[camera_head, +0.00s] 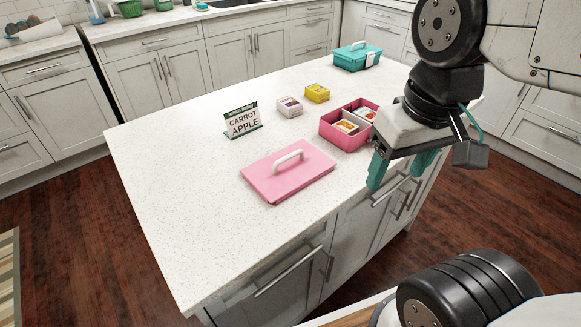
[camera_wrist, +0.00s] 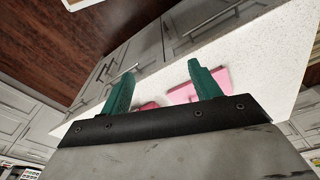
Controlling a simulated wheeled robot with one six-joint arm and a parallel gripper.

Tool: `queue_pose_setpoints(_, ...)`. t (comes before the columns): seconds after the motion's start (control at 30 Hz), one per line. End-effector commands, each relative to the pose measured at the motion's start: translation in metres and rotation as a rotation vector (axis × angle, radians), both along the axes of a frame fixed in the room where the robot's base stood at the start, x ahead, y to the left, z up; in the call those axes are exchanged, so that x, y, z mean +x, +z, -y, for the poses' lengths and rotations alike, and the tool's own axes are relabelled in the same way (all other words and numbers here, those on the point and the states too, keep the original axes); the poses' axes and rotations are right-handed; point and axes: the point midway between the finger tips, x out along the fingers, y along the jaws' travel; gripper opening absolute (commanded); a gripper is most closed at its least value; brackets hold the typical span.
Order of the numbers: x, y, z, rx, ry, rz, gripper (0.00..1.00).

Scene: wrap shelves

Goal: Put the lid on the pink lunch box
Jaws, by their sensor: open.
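The pink lid (camera_head: 287,173) lies flat on the white island top, its white handle (camera_head: 288,160) facing up. The open pink lunch box (camera_head: 332,130) stands behind it and to the right, with small food packs (camera_head: 347,126) in its compartments. My gripper (camera_head: 402,168) is open and empty, in front of and to the right of the box, near the island's edge. In the wrist view the green fingers (camera_wrist: 158,85) are spread apart. The lid (camera_wrist: 208,83) shows past the right finger, and a bit of the box (camera_wrist: 147,106) shows between the fingers.
A sign reading carrot and apple (camera_head: 242,121) stands left of the box. A white pack (camera_head: 289,107) and a yellow pack (camera_head: 317,93) sit behind it. A closed teal lunch box (camera_head: 357,56) is at the far end. The front left of the island top (camera_head: 190,200) is clear.

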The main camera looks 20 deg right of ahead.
Motion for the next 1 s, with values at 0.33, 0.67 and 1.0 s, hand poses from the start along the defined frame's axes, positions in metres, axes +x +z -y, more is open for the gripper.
queue_pose_setpoints(0.33, 0.044, -0.018, -0.019, -0.004, 0.036, -0.153, 0.36)
queue_pose_setpoints(0.67, 0.165, -0.05, -0.068, -0.015, -0.493, -0.207, 0.36)
queue_pose_setpoints(1.0, 0.233, -0.051, -0.091, 0.067, -1.149, -0.102, 0.36)
